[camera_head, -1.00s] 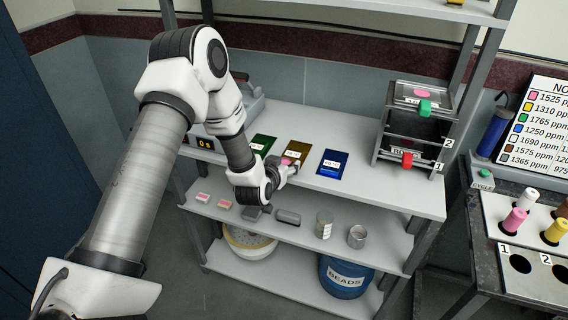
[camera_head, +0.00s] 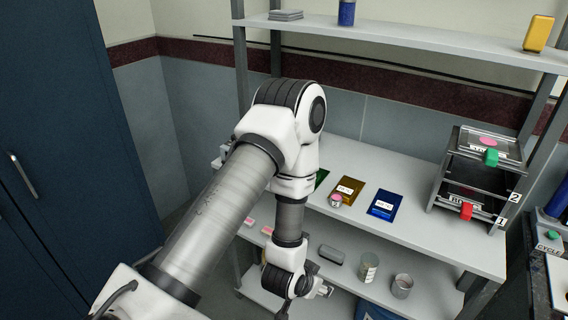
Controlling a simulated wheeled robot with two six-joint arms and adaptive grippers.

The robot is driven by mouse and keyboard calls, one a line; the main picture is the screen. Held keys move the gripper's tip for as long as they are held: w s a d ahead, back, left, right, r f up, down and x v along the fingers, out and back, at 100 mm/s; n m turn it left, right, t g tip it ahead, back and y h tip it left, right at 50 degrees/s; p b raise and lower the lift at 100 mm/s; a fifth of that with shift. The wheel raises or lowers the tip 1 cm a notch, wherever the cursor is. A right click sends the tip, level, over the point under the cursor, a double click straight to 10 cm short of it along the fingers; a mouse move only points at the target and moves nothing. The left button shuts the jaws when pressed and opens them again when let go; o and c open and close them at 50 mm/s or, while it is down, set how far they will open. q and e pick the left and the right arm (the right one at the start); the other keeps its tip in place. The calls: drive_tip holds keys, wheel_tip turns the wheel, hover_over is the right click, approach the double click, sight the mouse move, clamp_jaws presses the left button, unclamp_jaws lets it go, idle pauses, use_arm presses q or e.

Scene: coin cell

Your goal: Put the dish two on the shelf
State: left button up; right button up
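A small round dish with pink content and a white label (camera_head: 336,199) sits at the front edge of the yellow plate (camera_head: 351,188) on the middle shelf (camera_head: 420,238). Another pink disc (camera_head: 484,141) lies on the top tray of the two-level rack, by the number 2. I cannot tell which of these is dish two. My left gripper (camera_head: 325,291) is in front of the shelf unit, below and apart from the labelled dish. Its small, dark fingers do not show whether it is open. My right gripper is out of view.
A blue plate (camera_head: 384,205) lies right of the yellow one; a green plate (camera_head: 320,178) is partly hidden by my arm. Jars (camera_head: 368,268) stand on the lower shelf. The upper shelf (camera_head: 400,36) has wide free room between its blue bottle (camera_head: 347,12) and yellow object (camera_head: 538,33).

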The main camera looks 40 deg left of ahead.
use_arm(q)
drive_tip(key=s+d+f+g, duration=0.3)
drive_tip(key=s+f, duration=0.2)
drive_tip(key=s, duration=0.3)
drive_tip(key=shift+f+m+h, duration=0.3)
drive_tip(key=shift+f, duration=0.1)
drive_tip(key=shift+o, duration=0.5)
drive_tip(key=s+d+f+g, duration=0.2)
drive_tip(key=s+f+g, duration=0.1)
drive_tip(key=s, duration=0.8)
drive_tip(key=shift+s+f+m+g, duration=0.2)
drive_tip(key=shift+f+m+g, duration=0.15)
drive_tip(key=shift+g, duration=0.35)
drive_tip(key=n+t+y+b, duration=0.3)
drive_tip(key=t+b, duration=0.4)
drive_tip(key=t, duration=0.6)
approach(334, 200)
drive_tip(key=w+a+f, duration=0.1)
drive_tip(key=w+f, duration=0.1)
drive_tip(key=x, duration=0.7)
drive_tip(key=shift+w+d+r, duration=0.15)
drive_tip(key=shift+w+r, duration=0.1)
drive_tip(key=shift+w, duration=0.35)
drive_tip(key=shift+s, duration=0.1)
clamp_jaws()
